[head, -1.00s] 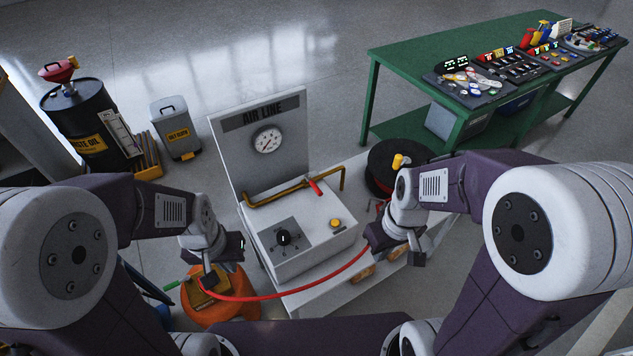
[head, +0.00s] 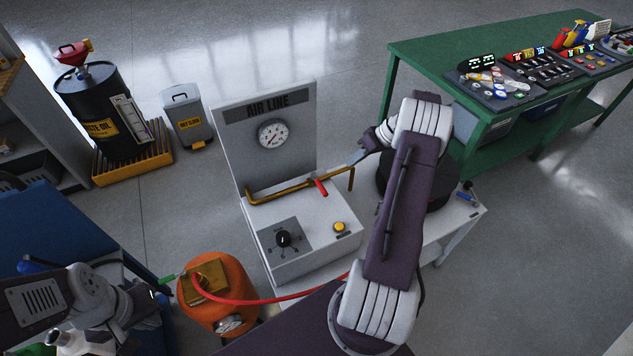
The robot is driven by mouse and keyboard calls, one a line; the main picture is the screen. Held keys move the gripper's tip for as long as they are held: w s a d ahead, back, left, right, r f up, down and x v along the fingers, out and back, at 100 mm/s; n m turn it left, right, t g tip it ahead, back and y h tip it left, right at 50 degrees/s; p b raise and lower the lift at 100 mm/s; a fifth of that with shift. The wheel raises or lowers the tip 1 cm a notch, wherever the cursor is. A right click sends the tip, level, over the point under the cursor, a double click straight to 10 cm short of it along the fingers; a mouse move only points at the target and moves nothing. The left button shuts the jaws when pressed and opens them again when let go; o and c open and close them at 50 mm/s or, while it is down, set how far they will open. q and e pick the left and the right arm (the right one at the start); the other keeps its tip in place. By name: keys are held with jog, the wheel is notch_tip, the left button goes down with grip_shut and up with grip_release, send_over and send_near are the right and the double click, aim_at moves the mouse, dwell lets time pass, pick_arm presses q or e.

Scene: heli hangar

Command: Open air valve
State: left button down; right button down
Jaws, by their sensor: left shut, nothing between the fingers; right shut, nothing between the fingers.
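The air line panel (head: 297,160) stands upright behind a white box (head: 318,222). A brass pipe (head: 283,192) runs across the box top and bends at its right end. The air valve's red lever (head: 321,187) sits on the pipe and slants down to the right. My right gripper (head: 357,158) is shut and empty, just above the pipe's right end, apart from the lever. Its arm hides part of the bench and the hose's right end. My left gripper (head: 160,292) is shut and empty at the lower left, near a green hose fitting (head: 168,279).
A pressure gauge (head: 273,134), a black knob (head: 283,239) and a yellow button (head: 339,227) are on the unit. A red hose (head: 270,301) leads to an orange tank (head: 222,303). A black reel stands behind my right arm. A green table (head: 440,50) is at the back right.

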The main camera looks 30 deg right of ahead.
aim_at(319, 186)
jog(key=shift+s+d+f+m, duration=0.15)
jog(key=shift+s+d+f, duration=0.05)
jog(key=shift+s+d, duration=0.25)
jog(key=shift+s+d+f+m, duration=0.15)
jog(key=shift+s+d, duration=0.25)
jog(key=a+x, duration=0.1)
jog(key=x, duration=0.3)
jog(key=p+x, duration=0.1)
jog(key=x, duration=0.3)
jog(key=a+r+p+x, duration=0.1)
jog(key=x, duration=0.3)
jog(key=shift+s+a+r, duration=0.1)
jog(key=shift+s+a, duration=0.1)
jog(key=shift+a, duration=0.4)
